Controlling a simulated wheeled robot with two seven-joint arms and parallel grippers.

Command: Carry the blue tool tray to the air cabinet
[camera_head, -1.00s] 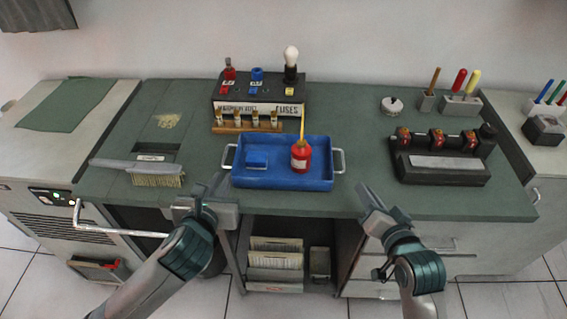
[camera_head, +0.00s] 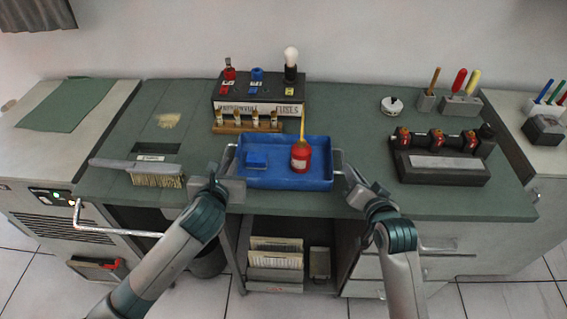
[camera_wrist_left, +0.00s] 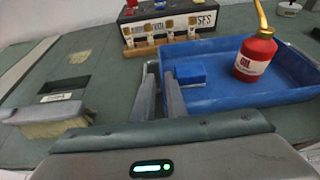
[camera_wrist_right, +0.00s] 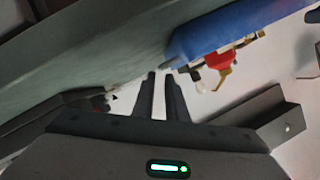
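The blue tool tray (camera_head: 290,182) lies on the green workbench top near its front edge, with a metal handle at each end. It holds a small blue box (camera_head: 257,160) and a red bottle with a yellow spout (camera_head: 301,155). My left gripper (camera_head: 219,174) is at the tray's left handle, its two fingers (camera_wrist_left: 161,90) apart by a narrow gap. My right gripper (camera_head: 350,174) is at the right handle (camera_head: 338,160), its fingers (camera_wrist_right: 160,95) also slightly apart. Whether the fingers touch the handles is unclear. The air cabinet cannot be identified for certain.
A fuse box (camera_head: 258,97) and a fuse rack (camera_head: 247,125) stand behind the tray. A brush (camera_head: 150,175) lies left, and a dark block with red parts (camera_head: 440,160) stands right. A lower grey cabinet (camera_head: 50,180) with a green light is at the left; its top has free room.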

